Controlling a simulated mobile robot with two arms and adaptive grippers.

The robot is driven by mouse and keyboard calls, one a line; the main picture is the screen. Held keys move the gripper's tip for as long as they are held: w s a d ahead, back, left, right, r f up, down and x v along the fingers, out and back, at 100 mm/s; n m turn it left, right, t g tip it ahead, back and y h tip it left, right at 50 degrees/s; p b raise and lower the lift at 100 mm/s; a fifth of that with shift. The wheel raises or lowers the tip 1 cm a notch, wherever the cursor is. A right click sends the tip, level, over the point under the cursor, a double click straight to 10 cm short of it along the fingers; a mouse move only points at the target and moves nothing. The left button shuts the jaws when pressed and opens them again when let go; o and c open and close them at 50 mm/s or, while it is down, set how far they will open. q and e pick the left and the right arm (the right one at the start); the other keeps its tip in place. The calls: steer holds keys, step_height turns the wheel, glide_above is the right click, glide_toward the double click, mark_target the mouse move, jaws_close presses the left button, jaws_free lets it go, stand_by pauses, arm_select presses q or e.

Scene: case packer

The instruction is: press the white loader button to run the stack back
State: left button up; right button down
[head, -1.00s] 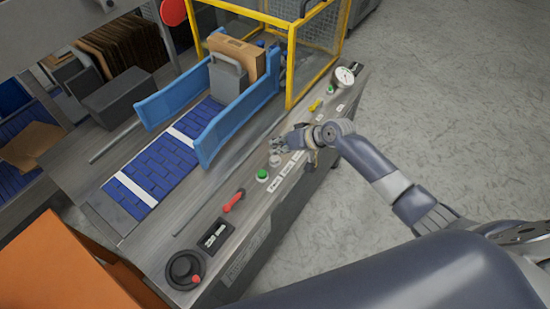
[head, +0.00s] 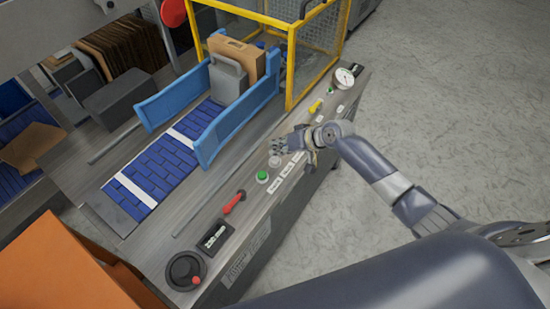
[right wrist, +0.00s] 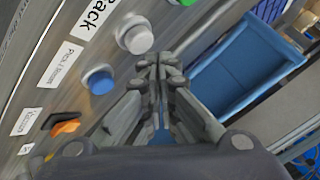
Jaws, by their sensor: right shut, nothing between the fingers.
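The white button (right wrist: 135,36) sits on the metal panel in the right wrist view, below a label ending in "ack". It also shows as a small pale button (head: 275,161) in the head view, close to my fingertips. My right gripper (head: 281,155) is shut and empty over the panel. In the right wrist view its closed fingertips (right wrist: 159,66) are just right of and below the white button; I cannot tell that they touch it. My left gripper is not in view.
A blue button (right wrist: 99,80) and an orange-black switch (right wrist: 64,124) line the panel. A green button (head: 262,176), red lever (head: 235,202) and black knob (head: 186,270) lie nearer. Blue guides (head: 240,120) and a yellow guard frame (head: 290,70) stand beside the panel.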

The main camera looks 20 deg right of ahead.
steer(key=shift+f, duration=0.1)
steer(key=shift+f, duration=0.35)
